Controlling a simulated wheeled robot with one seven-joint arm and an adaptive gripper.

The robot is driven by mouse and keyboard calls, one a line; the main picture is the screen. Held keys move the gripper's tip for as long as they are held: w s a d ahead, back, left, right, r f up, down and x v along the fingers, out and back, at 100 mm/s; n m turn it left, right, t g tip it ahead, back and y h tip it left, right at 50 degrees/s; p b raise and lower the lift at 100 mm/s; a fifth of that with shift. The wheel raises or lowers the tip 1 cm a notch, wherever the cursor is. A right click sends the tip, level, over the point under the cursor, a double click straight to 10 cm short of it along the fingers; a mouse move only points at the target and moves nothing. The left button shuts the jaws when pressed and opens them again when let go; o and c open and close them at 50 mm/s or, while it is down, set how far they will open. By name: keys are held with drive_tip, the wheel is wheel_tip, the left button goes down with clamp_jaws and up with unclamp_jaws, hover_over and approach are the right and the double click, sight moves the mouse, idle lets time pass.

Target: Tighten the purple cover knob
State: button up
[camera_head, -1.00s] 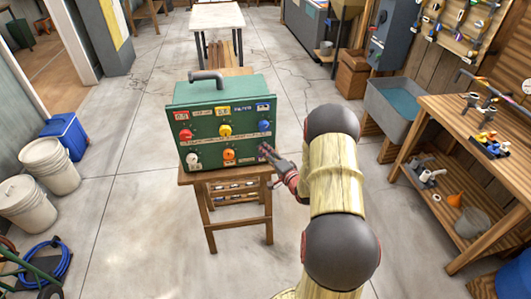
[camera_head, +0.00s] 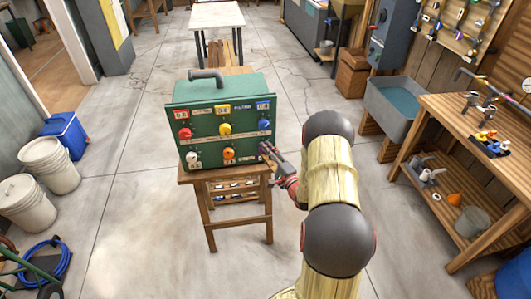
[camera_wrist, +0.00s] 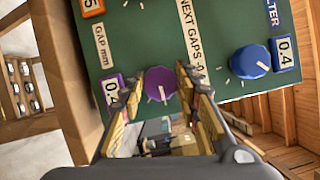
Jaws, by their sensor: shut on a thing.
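The purple cover knob (camera_wrist: 160,86), with a pale pointer line on its face, sits low on the green panel box (camera_head: 215,110) at its right side. In the wrist view my gripper (camera_wrist: 158,78) has one finger on each side of the knob and is shut on it. In the head view my gripper (camera_head: 267,152) is at the box's lower right corner and hides the purple knob. A purple label beside the knob is partly covered by the left finger.
The box stands on a small wooden table (camera_head: 240,223). A blue knob (camera_wrist: 249,60) is close by on the same panel. Red, yellow, white and orange knobs are farther left. A workbench (camera_head: 440,120) stands at the right, and open floor surrounds the table.

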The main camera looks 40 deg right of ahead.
drive_tip(key=shift+f, duration=0.1)
drive_tip(key=o, duration=1.2)
drive_tip(key=shift+c, duration=0.2)
drive_tip(key=s+a, duration=0.2)
drive_tip(key=s, duration=0.9)
drive_tip(key=shift+s+f, duration=0.4)
drive_tip(key=shift+d, duration=0.1)
